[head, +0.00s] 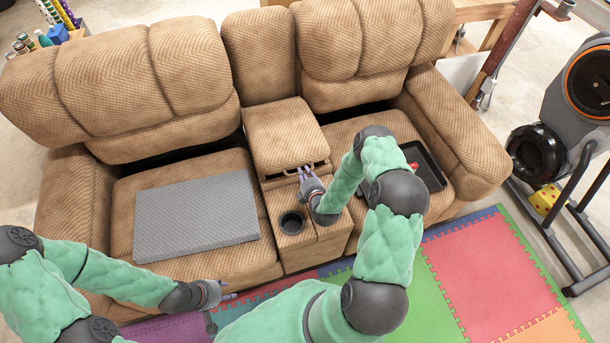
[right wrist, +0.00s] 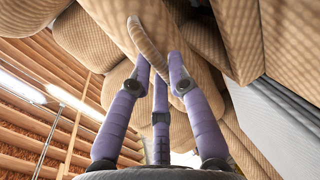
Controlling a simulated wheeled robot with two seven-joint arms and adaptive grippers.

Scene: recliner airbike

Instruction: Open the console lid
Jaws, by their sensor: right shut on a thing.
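The console lid (head: 284,137) is a tan padded cover between the two recliner seats. It lies about level over the console box (head: 302,250). A strap-like handle (head: 291,172) runs along its front edge. My right gripper (head: 304,174) is at this handle. In the right wrist view, its purple fingers (right wrist: 160,62) are closed around the curved tan handle (right wrist: 145,42), with the lid's padding close behind. Whether the lid's front edge is raised is hard to tell. My left gripper (head: 228,296) is low in front of the left seat, away from the lid; its finger opening is unclear.
A grey foam panel (head: 195,215) lies on the left seat. A black tray (head: 425,167) lies on the right seat, partly behind my right arm. A cup holder (head: 291,223) is in the console front. An exercise bike (head: 570,110) stands at right; coloured mats (head: 480,260) cover the floor.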

